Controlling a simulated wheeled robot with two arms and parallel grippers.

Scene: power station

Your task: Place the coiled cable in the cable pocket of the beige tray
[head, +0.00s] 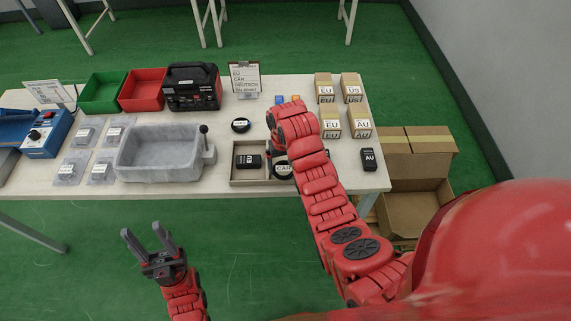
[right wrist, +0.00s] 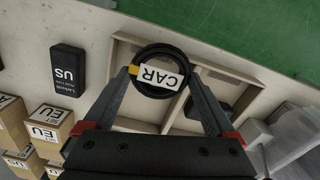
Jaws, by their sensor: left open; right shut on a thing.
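The coiled cable (right wrist: 158,76) is a black ring with a white CAR label and a yellow band. My right gripper (right wrist: 161,72) is shut on it, one finger at each side, over the beige tray (right wrist: 225,66). In the head view the coil (head: 283,170) shows at the right part of the tray (head: 249,183), partly covered by my right arm. Whether it touches the tray floor I cannot tell. A black adapter (head: 248,161) lies in the tray's left compartment. My left gripper (head: 142,230) is open and empty in front of the table.
Small labelled boxes (head: 331,121) and a black adapter (head: 368,159) are on the right. A sign (head: 245,78) stands at the back. Cardboard boxes (head: 413,205) stand beside the table.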

